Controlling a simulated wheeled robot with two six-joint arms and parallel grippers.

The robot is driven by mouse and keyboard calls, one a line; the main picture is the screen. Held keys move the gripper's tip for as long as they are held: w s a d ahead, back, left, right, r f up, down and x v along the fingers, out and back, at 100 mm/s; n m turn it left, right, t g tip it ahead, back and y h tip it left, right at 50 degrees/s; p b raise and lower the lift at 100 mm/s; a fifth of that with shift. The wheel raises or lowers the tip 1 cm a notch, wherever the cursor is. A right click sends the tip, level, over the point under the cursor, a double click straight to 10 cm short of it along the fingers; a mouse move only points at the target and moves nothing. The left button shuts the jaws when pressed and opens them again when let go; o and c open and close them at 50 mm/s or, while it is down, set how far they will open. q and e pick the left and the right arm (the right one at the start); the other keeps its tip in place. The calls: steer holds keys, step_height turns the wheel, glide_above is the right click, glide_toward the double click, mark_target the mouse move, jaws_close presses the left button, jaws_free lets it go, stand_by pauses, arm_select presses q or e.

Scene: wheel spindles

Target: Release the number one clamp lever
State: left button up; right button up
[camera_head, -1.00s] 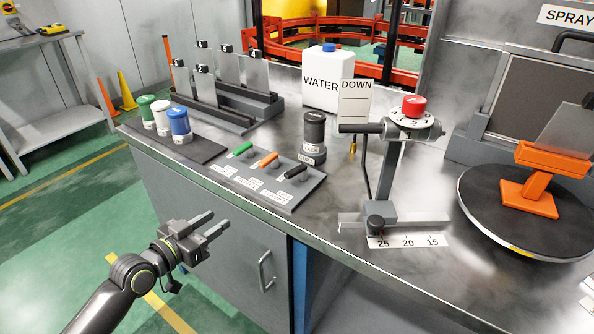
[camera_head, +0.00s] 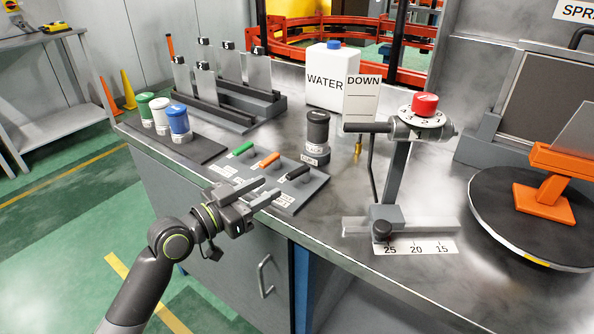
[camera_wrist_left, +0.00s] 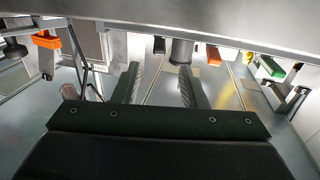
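A dark panel on the counter bears a green lever (camera_head: 242,148), an orange lever (camera_head: 269,160) and a black lever (camera_head: 297,173), each with a small white label. The labels are too small to read, so I cannot tell which is number one. In the left wrist view the green lever (camera_wrist_left: 270,68), orange lever (camera_wrist_left: 213,55) and black lever (camera_wrist_left: 158,45) run right to left. My left gripper (camera_head: 271,190) is open and empty at the counter's front edge, its fingers overlapping the panel's near side in the head view. It touches no lever that I can see. My right gripper is out of view.
A dark cylinder (camera_head: 316,135) stands behind the black lever. Left are green, white and blue capped bottles (camera_head: 179,124). Right are a post gauge with a red knob (camera_head: 425,104) and a turntable (camera_head: 490,213) with an orange stand. A water jug (camera_head: 330,80) stands behind.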

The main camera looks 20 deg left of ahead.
mark_target(299, 172)
arm_select(q)
steer(key=x, duration=0.9)
steer(key=shift+w+d, duration=0.2)
steer(key=shift+w, duration=0.15)
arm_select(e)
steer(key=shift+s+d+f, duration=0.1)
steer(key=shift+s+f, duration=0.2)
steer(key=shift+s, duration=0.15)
arm_select(q)
jaws_close()
steer(key=shift+r+p, duration=0.15)
steer(key=shift+p, duration=0.2)
steer(key=shift+d+r+n+t+y+p, duration=0.2)
steer(key=shift+n+t+y+p, duration=0.2)
steer(key=shift+n+y+p, duration=0.4)
steer(key=shift+s+n+t+y+p, duration=0.1)
steer(key=shift+n+t+y+p, duration=0.25)
steer(key=shift+y+p, duration=0.45)
steer(key=shift+d+f+n+t+y+p, duration=0.1)
steer(key=shift+f+n+t+y+p, duration=0.15)
steer(key=shift+y+p, duration=0.2)
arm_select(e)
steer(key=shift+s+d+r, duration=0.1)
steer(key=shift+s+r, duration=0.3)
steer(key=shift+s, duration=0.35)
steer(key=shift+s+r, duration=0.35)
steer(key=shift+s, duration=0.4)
